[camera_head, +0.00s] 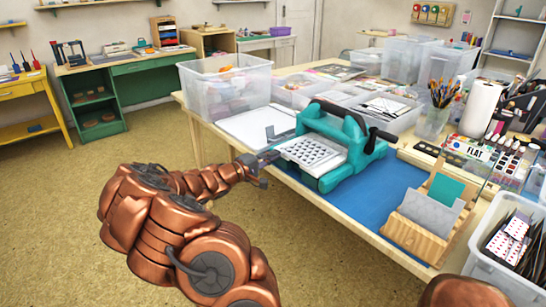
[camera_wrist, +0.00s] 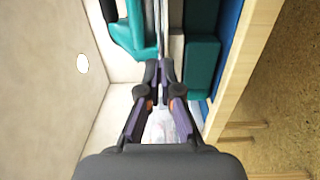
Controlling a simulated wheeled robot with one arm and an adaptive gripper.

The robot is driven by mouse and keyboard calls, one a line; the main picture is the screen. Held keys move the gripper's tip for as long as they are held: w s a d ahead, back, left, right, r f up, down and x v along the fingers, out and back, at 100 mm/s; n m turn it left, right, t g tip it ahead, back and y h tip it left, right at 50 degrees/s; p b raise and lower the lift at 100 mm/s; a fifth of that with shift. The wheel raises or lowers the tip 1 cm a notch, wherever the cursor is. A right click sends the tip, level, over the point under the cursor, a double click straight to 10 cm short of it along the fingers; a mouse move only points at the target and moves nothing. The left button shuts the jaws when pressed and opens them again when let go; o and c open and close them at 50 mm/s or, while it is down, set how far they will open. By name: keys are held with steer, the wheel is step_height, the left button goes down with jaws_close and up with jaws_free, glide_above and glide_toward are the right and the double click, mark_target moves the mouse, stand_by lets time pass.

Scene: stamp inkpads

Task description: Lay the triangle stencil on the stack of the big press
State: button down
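The big press (camera_head: 335,140) is teal and stands on the table on a blue mat. A pale sheet with rows of dark marks, apparently the triangle stencil (camera_head: 312,150), lies flat at the press's near-left opening. Any stack under it is mostly hidden. My gripper (camera_head: 266,162) is at the sheet's left edge. In the wrist view my gripper (camera_wrist: 160,74) has its fingertips close together around a thin pale edge. It looks shut on the stencil's edge, seen nearly edge-on, with the teal press on both sides. Whether the stencil touches the stack is not clear.
A wooden rack (camera_head: 405,236) with a grey and a green plate stands at the front right of the blue mat (camera_head: 385,190). A clear bin (camera_head: 228,95) is behind left; several bins and a brush cup stand behind the press. The floor left of the table is clear.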

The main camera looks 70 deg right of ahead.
steer(key=shift+f+b, duration=0.25)
steer(key=shift+b, duration=0.1)
stand_by(0.3)
steer(key=c, duration=1.2)
jaws_free()
steer(key=shift+c, duration=0.2)
steer(key=shift+b+v, duration=0.55)
steer(key=shift+v, duration=2)
steer(key=v, duration=1.2)
